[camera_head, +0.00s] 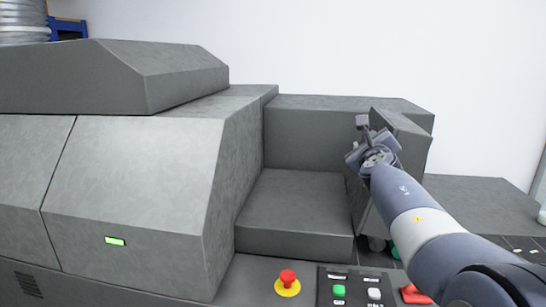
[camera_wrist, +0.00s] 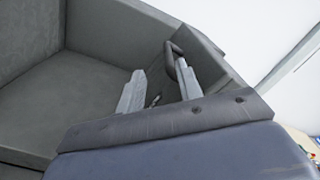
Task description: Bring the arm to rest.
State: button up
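My gripper (camera_head: 366,138) is raised at the end of my outstretched arm, in front of a grey panel (camera_head: 408,135) at the right of the machine's recess. In the wrist view its two light grey fingers (camera_wrist: 158,84) stand apart. A dark bar-shaped handle (camera_wrist: 171,54) on the panel shows close by the right finger. I cannot tell whether finger and handle touch. Nothing is visibly held between the fingers. My arm hides part of the panel's lower edge.
The grey machine (camera_head: 130,180) fills the left and middle, with an open stepped recess (camera_head: 300,205). Below are a red emergency button (camera_head: 288,279) on a yellow base and a dark control panel (camera_head: 355,287). A low grey surface (camera_head: 480,200) lies right of my arm.

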jog(key=w, duration=0.2)
jog(key=w+d+p, duration=0.1)
jog(key=w, duration=0.2)
jog(key=shift+w, duration=0.3)
jog(key=shift+s+d+f, duration=0.1)
jog(key=shift+s+f, duration=0.05)
